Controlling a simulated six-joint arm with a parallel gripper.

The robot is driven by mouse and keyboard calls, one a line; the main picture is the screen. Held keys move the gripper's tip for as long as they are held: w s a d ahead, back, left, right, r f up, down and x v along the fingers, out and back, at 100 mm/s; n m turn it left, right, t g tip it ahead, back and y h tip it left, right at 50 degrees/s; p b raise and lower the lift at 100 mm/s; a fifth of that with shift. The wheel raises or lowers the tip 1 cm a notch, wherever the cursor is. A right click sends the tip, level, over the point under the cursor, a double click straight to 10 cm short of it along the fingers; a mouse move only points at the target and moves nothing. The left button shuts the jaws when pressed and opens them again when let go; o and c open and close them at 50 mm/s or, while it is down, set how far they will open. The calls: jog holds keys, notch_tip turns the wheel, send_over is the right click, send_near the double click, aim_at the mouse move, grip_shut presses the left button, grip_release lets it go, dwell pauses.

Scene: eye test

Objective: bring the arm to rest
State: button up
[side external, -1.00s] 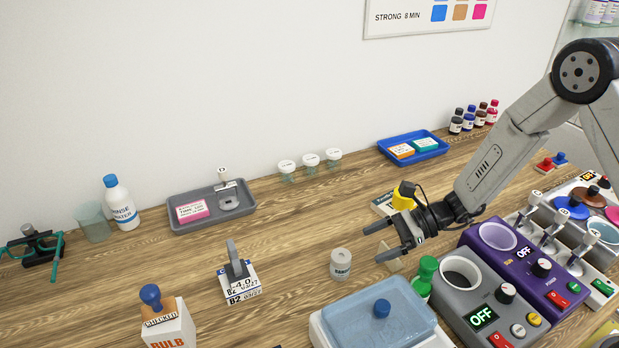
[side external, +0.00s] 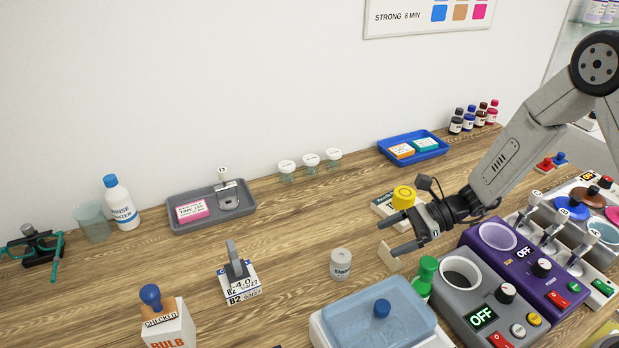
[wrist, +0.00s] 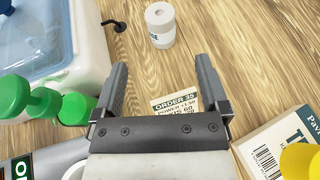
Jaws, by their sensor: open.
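My gripper (side external: 389,237) is open and empty, held above the wooden table (side external: 300,225) right of its middle. Its two fingers also show spread apart in the wrist view (wrist: 160,66), with nothing gripped between them. A small printed order card (wrist: 176,103) shows between and below the fingers, partly hidden by my gripper. A pale small block or card (side external: 388,260) shows just under the fingers in the side view. A white labelled cylinder (side external: 340,263) stands upright left of my gripper, apart from it; it is ahead of the fingers in the wrist view (wrist: 160,27).
A green knobbed object (side external: 426,272), a lidded blue-and-white bath (side external: 345,318) and grey (side external: 452,300) and purple (side external: 515,262) units stand near my gripper. A yellow round thing (side external: 404,196) is just behind. Grey (side external: 180,226) and blue (side external: 442,150) trays lie along the wall.

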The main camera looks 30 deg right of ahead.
jog(key=shift+s+d+r+n+g+h, duration=0.15)
jog(key=shift+s+r+n+g+h, duration=0.1)
jog(key=shift+s+n+g+h, duration=0.35)
jog(key=s+d+n+h, duration=0.1)
jog(key=s, duration=0.1)
jog(key=s+d+r+n+g+h, duration=0.1)
jog(key=n+h, duration=0.1)
jog(key=s+d+n+h, duration=0.2)
jog(key=shift+s+r, duration=0.25)
jog(key=shift+s, duration=0.1)
jog(key=s+d+r+n+t+h, duration=0.1)
jog(key=s+d+r+n+h, duration=0.2)
jog(key=n, duration=1.1)
jog(key=shift+s+d+r+n+h, duration=0.4)
jog(key=shift+s+d+h, duration=0.65)
jog(key=shift+s+h, duration=0.65)
jog(key=shift+w, duration=0.25)
